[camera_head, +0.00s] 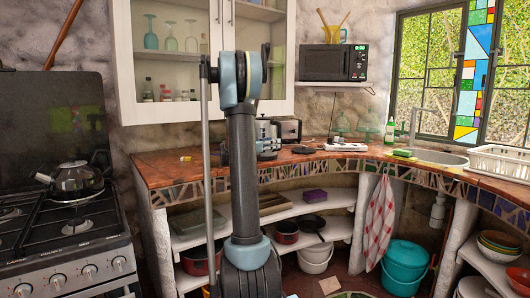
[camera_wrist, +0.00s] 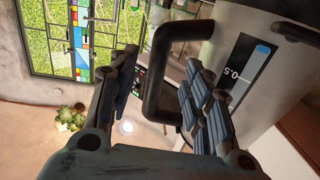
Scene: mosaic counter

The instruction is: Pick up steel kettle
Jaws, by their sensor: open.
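In the wrist view, the steel kettle (camera_wrist: 283,75) fills the right side. It has a pale steel body, a water gauge marked 0.5 and a black loop handle (camera_wrist: 156,75). My gripper (camera_wrist: 158,72) is open, with one finger on each side of the handle in this view. I cannot tell whether either finger touches it. In the head view, the kettle (camera_head: 263,128) stands on the wooden counter, mostly hidden behind my arm. My fingers are hard to make out there.
A toaster (camera_head: 288,129) stands just right of the kettle. A second, dark stovetop kettle (camera_head: 75,180) sits on the stove at left. A white cabinet (camera_head: 125,60) and a microwave (camera_head: 332,62) are above. The counter (camera_head: 170,168) is mostly clear left of my arm.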

